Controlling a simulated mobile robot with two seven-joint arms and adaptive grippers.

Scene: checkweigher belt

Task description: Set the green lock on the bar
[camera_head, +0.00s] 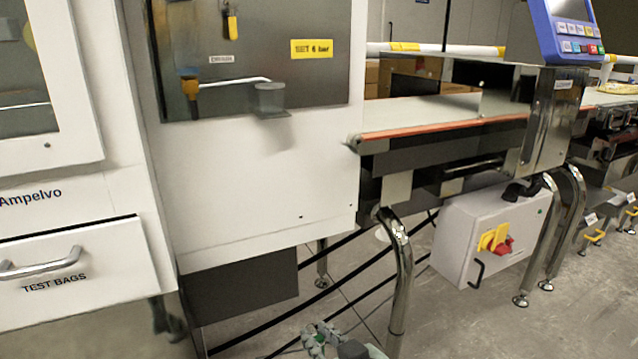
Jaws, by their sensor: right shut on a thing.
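My right gripper (322,338) shows at the bottom edge, low in front of the conveyor legs. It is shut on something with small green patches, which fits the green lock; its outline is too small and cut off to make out. My left gripper is out of view. A light grey switch box (478,240) hangs under the conveyor at the right, with a yellow and red rotary switch (496,240) on its front. A dark bent bar (477,274) shows at the box's lower left. I cannot tell which bar the task means.
A white cabinet (265,200) with a dark panel stands at centre left. A drawer marked TEST BAGS (70,270) is at the left. A curved steel leg (399,260) stands between my right gripper and the switch box. Floor (450,320) right of that leg is clear.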

